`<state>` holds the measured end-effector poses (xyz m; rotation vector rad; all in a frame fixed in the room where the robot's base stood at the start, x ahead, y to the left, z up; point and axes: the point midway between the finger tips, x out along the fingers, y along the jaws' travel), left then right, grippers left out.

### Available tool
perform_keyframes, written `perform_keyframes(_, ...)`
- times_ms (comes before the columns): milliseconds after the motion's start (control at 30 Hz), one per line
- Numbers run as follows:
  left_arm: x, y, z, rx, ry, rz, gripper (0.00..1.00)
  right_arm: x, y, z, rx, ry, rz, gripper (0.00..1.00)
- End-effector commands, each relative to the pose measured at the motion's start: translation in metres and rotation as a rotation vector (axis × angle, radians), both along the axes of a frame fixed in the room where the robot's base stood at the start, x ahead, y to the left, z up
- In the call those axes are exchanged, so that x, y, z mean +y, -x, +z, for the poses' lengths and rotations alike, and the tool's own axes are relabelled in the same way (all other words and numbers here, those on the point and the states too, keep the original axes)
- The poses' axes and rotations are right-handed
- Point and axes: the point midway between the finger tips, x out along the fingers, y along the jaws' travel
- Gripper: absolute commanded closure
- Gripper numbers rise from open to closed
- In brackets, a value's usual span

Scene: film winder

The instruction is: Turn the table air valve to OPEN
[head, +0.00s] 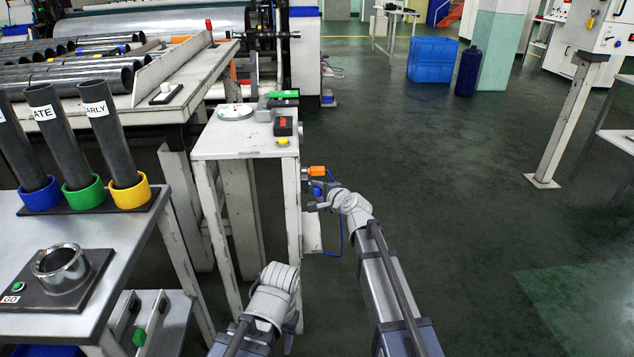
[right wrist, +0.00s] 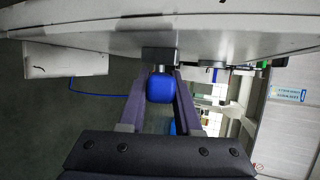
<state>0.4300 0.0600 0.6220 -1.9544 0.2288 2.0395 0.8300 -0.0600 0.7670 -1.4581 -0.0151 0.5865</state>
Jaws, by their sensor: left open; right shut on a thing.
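The air valve's blue knob (head: 317,191) is at the right side of the small white table (head: 205,148), below an orange fitting (head: 316,171). In the right wrist view the blue knob (right wrist: 160,89) sits on a short metal stem under the table edge. My right gripper (head: 316,198) is shut on the blue knob, with one finger (right wrist: 160,100) on each side of it. No OPEN marking can be read. My left gripper (head: 294,326) is low in front of the table, open and partly hidden by its own wrist.
A blue hose (head: 341,225) hangs beside the table leg. A dial (head: 235,112), a red-and-black switch (head: 283,126) and a yellow button (head: 282,141) are on the tabletop. A bench with tubes (head: 110,130) stands left.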

Motion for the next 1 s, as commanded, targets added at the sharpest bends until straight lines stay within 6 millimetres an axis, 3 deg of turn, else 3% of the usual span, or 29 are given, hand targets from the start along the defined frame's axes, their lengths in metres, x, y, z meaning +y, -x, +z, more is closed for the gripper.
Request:
perform_keyframes(33, 0.000, 0.000, 0.017, 0.000, 0.000, 0.000, 0.50, 0.000, -0.003, 0.011, 0.030, 0.001, 0.000, 1.00)
perform_keyframes(100, 0.000, 0.000, 0.027, 0.000, 0.000, 0.000, 0.50, -0.001, -0.004, 0.014, 0.072, 0.001, -0.001, 1.00)
perform_keyframes(400, 0.000, 0.000, 0.054, 0.000, 0.000, 0.000, 0.50, 0.000, -0.009, 0.017, 0.206, 0.000, 0.000, 1.00)
perform_keyframes(1000, 0.000, 0.000, 0.060, 0.000, 0.000, 0.000, 0.50, 0.000, -0.009, 0.016, 0.249, -0.002, 0.000, 1.00)
